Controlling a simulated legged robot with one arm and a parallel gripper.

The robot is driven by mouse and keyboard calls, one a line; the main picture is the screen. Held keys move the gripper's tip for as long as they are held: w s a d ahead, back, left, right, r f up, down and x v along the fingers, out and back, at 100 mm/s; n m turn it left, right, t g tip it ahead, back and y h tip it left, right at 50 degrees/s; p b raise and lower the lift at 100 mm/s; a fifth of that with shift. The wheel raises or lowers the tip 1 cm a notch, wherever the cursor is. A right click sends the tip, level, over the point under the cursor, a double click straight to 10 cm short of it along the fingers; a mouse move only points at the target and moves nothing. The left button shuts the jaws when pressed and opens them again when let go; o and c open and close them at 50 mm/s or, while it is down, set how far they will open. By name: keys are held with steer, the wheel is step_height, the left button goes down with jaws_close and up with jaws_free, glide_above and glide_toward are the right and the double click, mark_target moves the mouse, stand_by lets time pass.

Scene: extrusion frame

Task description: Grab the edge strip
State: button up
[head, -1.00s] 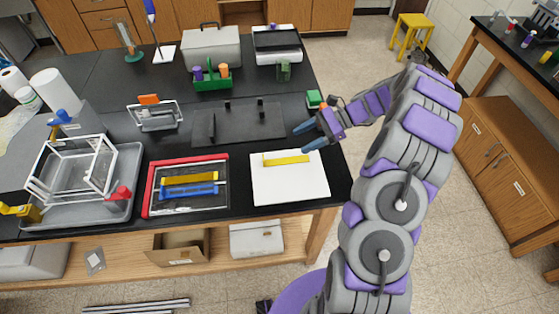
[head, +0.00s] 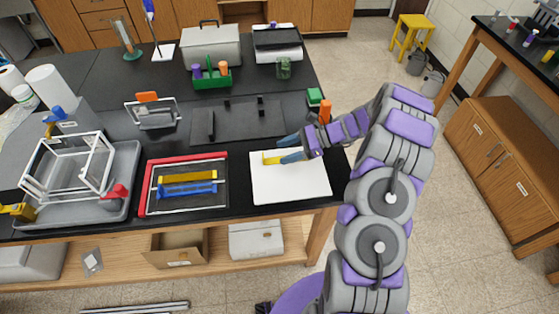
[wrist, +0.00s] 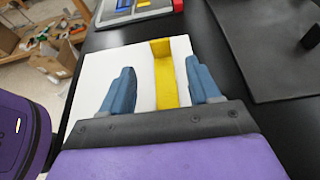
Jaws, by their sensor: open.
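The edge strip is probably the yellow piece (head: 270,160) lying on the white board (head: 290,186) at the table's front right. In the wrist view the yellow strip (wrist: 165,75) runs lengthwise between the two blue fingers, with a wider block at its far end. My gripper (head: 287,148) is open over the strip, a finger on either side of it. The fingers also show in the wrist view (wrist: 162,88), with the right finger closer to the strip. Part of the strip is hidden by my gripper in the head view. I cannot tell the height gap.
A red-framed tray (head: 146,188) with yellow and blue bars lies left of the board. A dark plate (head: 238,122) lies behind it. A green block (head: 314,96) and an orange piece (head: 325,111) stand near my wrist. A white frame (head: 70,165) sits in a grey tray at left.

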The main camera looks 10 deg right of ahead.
mark_target(268, 161)
steer(key=shift+r+b+x, duration=0.15)
steer(key=shift+b+x, duration=0.35)
steer(key=shift+x, duration=1.2)
steer(key=shift+r+b+x, duration=0.1)
steer(key=shift+b+x, duration=0.4)
steer(key=shift+x, duration=1.2)
steer(key=shift+w+a, duration=0.1)
steer(key=c, duration=1.1)
steer(key=shift+r, duration=0.15)
